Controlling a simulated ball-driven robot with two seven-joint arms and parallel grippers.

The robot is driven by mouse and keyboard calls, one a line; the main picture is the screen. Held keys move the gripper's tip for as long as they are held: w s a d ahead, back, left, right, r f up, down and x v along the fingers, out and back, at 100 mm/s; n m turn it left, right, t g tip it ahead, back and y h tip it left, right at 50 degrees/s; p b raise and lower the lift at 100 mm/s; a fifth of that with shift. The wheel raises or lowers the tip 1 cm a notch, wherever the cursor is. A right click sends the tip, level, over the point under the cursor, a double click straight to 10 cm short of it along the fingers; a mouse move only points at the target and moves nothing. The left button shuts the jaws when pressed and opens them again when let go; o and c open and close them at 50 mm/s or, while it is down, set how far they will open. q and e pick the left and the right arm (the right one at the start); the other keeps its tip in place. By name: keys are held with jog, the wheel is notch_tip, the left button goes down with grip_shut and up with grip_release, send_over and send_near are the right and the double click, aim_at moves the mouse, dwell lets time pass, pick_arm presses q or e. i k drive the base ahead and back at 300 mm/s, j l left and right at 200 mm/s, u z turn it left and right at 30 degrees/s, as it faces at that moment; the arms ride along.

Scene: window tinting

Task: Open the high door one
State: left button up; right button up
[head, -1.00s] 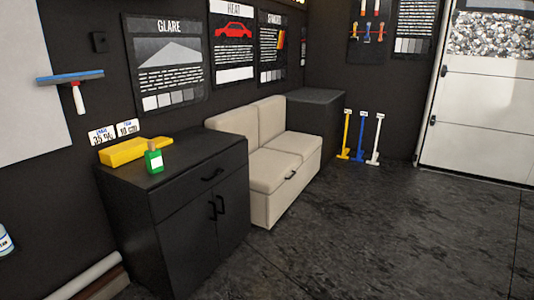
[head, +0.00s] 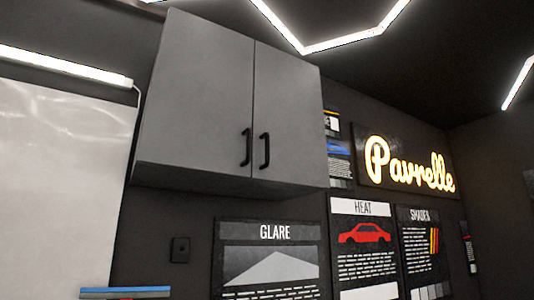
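A grey wall cabinet (head: 225,105) hangs high on the dark wall, left of the middle of the head view. It has a left door (head: 198,95) and a right door (head: 287,110), both shut. Each door has a black bar handle near the middle seam, the left handle (head: 246,147) and the right handle (head: 265,150). Neither of my grippers shows in this view.
Below the cabinet are a GLARE poster (head: 270,262), a HEAT poster (head: 364,245) and a black wall switch (head: 180,250). A blue squeegee (head: 125,292) shows at the bottom left. A lit Pavrelle sign (head: 410,165) is at right. The floor is out of view.

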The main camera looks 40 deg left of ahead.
aim_at(198, 118)
jog(key=i+l+u, duration=0.1)
jog(key=i+u, duration=0.15)
jog(key=i, duration=0.3)
jog(key=i+l+u, duration=0.3)
jog(key=i, duration=0.25)
jog(key=j, duration=0.1)
